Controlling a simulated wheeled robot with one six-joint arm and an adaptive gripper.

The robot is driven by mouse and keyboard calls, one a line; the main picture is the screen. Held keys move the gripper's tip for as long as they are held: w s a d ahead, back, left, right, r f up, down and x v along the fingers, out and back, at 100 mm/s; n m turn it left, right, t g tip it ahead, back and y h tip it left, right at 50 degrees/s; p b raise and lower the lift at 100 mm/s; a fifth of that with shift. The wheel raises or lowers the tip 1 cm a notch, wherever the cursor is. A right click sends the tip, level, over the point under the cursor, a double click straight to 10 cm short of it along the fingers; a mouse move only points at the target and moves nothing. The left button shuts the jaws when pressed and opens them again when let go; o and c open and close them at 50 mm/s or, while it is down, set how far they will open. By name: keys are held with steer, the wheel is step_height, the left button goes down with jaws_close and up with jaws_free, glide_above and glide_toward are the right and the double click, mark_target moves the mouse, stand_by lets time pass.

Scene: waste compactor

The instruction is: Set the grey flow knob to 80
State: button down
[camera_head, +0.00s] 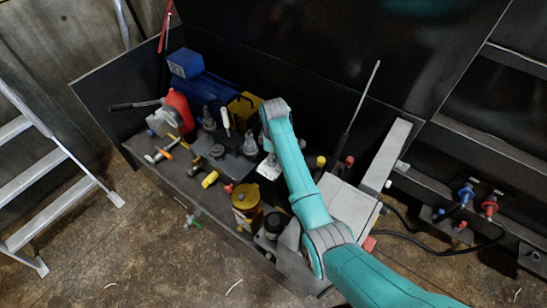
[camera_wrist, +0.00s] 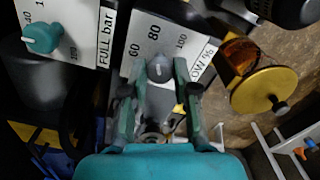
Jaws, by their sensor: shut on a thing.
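The grey flow knob (camera_wrist: 160,67) sits on a white dial panel (camera_wrist: 141,28) in the wrist view. The numbers 60, 80 and 100 show above it, with a partly covered label ending in "OW %". My gripper (camera_wrist: 158,78) has its two teal fingers on either side of the knob and is shut on it. A small pale mark shows on the knob, on the side towards 80; its exact reading is hard to tell. In the head view my teal arm reaches over the bench, and the knob is hidden by it.
A teal knob (camera_wrist: 42,38) on a "FULL bar" dial is at left in the wrist view. An amber cup with a yellow lid (camera_wrist: 266,88) stands to the right. In the head view, a blue motor (camera_head: 208,91) and a red part (camera_head: 181,108) crowd the bench.

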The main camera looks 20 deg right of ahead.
stand_by(0.4)
steer(key=c, duration=0.9)
jaws_free()
step_height(320, 180, up, 8)
steer(key=shift+f, duration=0.25)
steer(key=shift+a, duration=0.1)
